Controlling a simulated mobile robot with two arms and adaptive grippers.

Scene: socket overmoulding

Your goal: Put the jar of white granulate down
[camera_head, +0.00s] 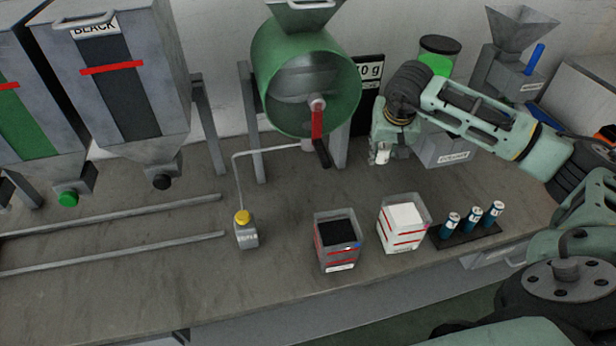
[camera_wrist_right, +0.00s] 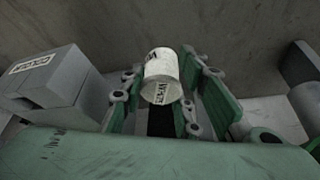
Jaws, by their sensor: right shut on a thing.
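A clear square jar of white granulate (camera_head: 405,239) with red lines stands upright on the bench, right of a similar jar of black granulate (camera_head: 338,259). My right gripper (camera_head: 381,146) is behind and above the white granulate jar, apart from it, pointing down. It is shut on a small white labelled cup (camera_head: 381,155). In the right wrist view the cup (camera_wrist_right: 161,72) sits between the fingers; its label is too small to read surely. My left gripper is not in view.
Several blue cylinders (camera_head: 473,217) stand on a dark mat right of the jars. A grey labelled box (camera_head: 446,151) stands beside my right gripper. A yellow-capped bottle (camera_head: 246,234) is left. A green drum (camera_head: 268,75) is behind.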

